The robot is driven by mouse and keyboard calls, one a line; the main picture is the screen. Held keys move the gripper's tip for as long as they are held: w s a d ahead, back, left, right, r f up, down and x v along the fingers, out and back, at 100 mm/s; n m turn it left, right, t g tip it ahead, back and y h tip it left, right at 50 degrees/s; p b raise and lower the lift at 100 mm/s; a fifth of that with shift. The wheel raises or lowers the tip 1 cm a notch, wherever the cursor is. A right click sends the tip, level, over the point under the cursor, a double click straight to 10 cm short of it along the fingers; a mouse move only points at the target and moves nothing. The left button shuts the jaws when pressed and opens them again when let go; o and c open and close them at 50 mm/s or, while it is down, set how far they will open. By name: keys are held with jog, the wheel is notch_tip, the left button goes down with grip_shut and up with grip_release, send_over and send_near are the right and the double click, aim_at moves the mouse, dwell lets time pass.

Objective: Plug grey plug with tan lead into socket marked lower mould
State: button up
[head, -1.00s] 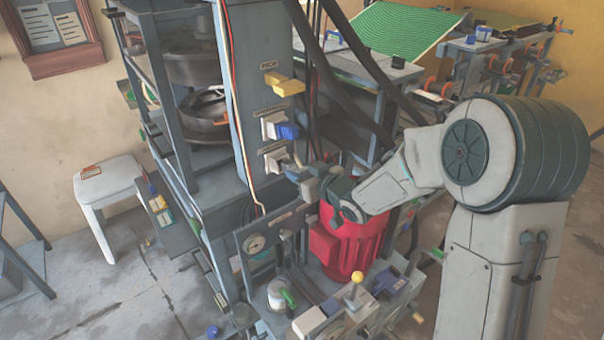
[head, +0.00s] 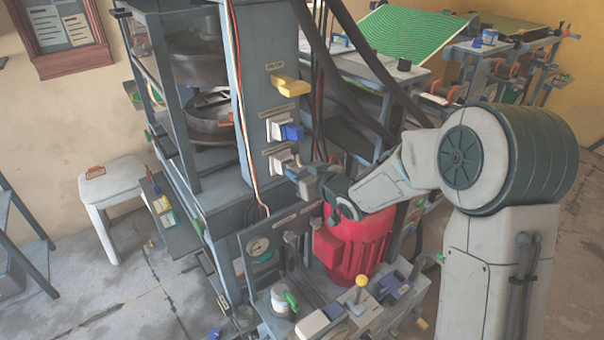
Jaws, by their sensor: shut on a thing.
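The upright grey column of the press carries two white sockets with small labels too blurred to read. The upper socket (head: 274,130) has a blue plug (head: 292,131) in it. The lower socket (head: 279,160) is partly covered by my gripper (head: 294,171). My gripper is shut at the front of the lower socket, and the grey plug is largely hidden between its fingers. I cannot tell whether the plug touches the socket or sits in it. A pale lead (head: 246,130) hangs down the column; its link to the plug is not clear.
A red motor (head: 359,240) stands right below my forearm. Thick dark hoses (head: 352,88) slope past on the right. A gauge panel (head: 290,222) and a yellow-knobbed lever (head: 360,282) lie below.

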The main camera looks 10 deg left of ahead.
jog(key=shift+w+a+f, duration=0.15)
jog(key=shift+w+a, duration=0.3)
jog(key=shift+a, duration=0.05)
jog(key=o, duration=1.1)
jog(key=shift+s, duration=0.1)
jog(key=v, duration=1.4)
jog(key=shift+p, duration=0.4)
